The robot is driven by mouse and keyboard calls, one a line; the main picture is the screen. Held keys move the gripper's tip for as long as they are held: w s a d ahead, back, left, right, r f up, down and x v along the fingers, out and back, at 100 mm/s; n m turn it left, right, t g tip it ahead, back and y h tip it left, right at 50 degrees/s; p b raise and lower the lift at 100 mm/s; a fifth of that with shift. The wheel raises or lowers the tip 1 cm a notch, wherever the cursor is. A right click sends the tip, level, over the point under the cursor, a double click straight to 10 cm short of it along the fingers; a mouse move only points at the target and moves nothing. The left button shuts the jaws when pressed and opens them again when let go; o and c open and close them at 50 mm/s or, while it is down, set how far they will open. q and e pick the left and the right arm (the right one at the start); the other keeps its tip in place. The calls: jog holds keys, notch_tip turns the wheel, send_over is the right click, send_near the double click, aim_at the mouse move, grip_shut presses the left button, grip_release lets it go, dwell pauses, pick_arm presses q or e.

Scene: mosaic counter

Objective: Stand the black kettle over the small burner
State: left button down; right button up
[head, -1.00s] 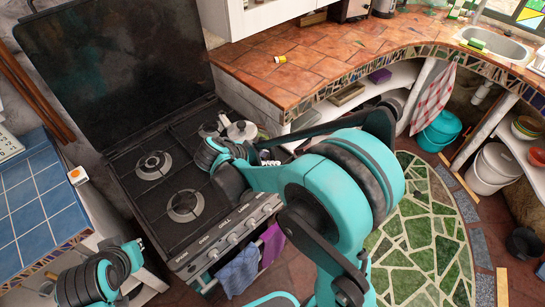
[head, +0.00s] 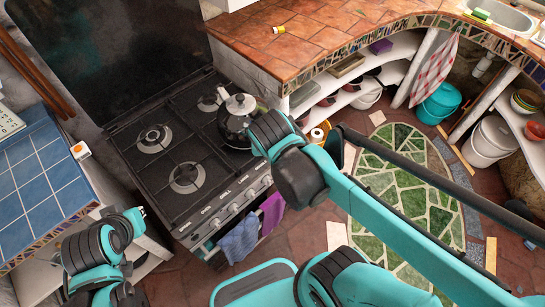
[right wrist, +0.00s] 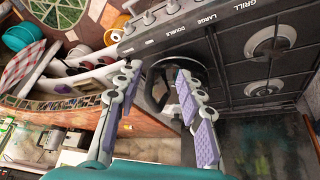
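The black kettle (head: 234,128) with a silver lid stands upright at the right side of the black stove (head: 150,190). A smaller-looking burner (head: 209,102) is behind and left of it; two larger-looking burners (head: 154,138) and (head: 186,177) lie to the left. In the right wrist view the kettle (right wrist: 175,68) shows between and beyond the spread fingers of my right gripper (right wrist: 155,82), its dark handle near them; contact is unclear. In the head view my right arm hides that gripper beside the kettle. My left gripper (head: 138,222) is at lower left, its fingers unclear.
The stove's raised lid (head: 100,60) stands behind it. A tiled counter (head: 300,30) curves to the right, with shelves below. A blue-tiled counter (head: 40,190) is at left. Towels (head: 240,240) hang on the stove front.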

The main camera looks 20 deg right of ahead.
jog(key=s+n+t+y, duration=0.1)
jog(key=n, duration=0.1)
jog(key=s+a+n+t+y, duration=0.1)
jog(key=s+n, duration=0.1)
jog(key=shift+s+r, duration=0.2)
jog(key=shift+s, duration=0.05)
jog(key=shift+f, duration=0.1)
jog(key=shift+f+b, duration=0.9)
jog(key=shift+b, duration=0.1)
dwell(0.3)
